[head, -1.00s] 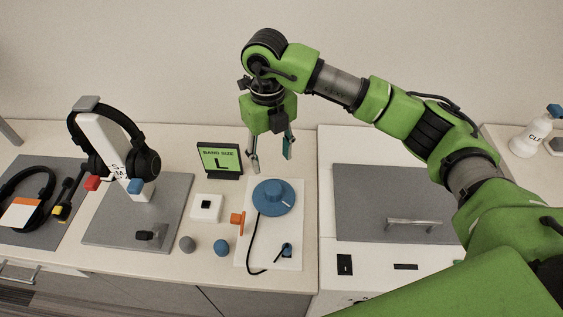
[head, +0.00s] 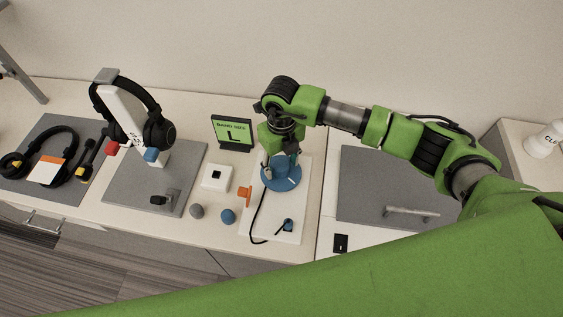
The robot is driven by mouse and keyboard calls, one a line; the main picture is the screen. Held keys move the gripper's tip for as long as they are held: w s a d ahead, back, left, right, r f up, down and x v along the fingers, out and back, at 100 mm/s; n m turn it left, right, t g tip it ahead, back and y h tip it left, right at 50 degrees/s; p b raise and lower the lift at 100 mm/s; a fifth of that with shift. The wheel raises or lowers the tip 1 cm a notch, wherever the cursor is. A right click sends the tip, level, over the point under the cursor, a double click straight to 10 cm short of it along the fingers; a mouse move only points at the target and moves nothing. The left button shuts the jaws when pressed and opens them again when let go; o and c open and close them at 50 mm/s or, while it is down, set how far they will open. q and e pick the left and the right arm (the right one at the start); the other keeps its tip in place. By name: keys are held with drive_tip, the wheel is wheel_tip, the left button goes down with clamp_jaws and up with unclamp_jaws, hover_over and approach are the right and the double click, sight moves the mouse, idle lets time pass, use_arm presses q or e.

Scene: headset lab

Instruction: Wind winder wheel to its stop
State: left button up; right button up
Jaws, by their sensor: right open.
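The winder wheel is the blue disc (head: 283,183) on a white base plate (head: 262,225), right of the middle of the counter. A black cord runs from it along the plate's left side towards a small blue part with a black plug (head: 288,226). My right gripper (head: 280,164) points down over the wheel with its fingers apart, one on each side of the wheel's middle. Whether the fingers touch the wheel or its handle cannot be told, as the gripper hides part of the top. My left gripper is not in view.
A headset on a white stand (head: 122,108) stands left on a grey mat (head: 130,195). A "BAND SIZE L" sign (head: 232,132) is behind the wheel. An orange tab (head: 244,193), a white box (head: 216,178), a grey ball (head: 197,211) and a blue ball (head: 228,216) lie close left.

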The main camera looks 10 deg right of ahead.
drive_tip(key=shift+f, duration=0.45)
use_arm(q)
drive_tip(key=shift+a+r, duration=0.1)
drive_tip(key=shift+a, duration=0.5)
use_arm(e)
drive_tip(key=c, duration=1.1)
drive_tip(key=shift+m, duration=0.4)
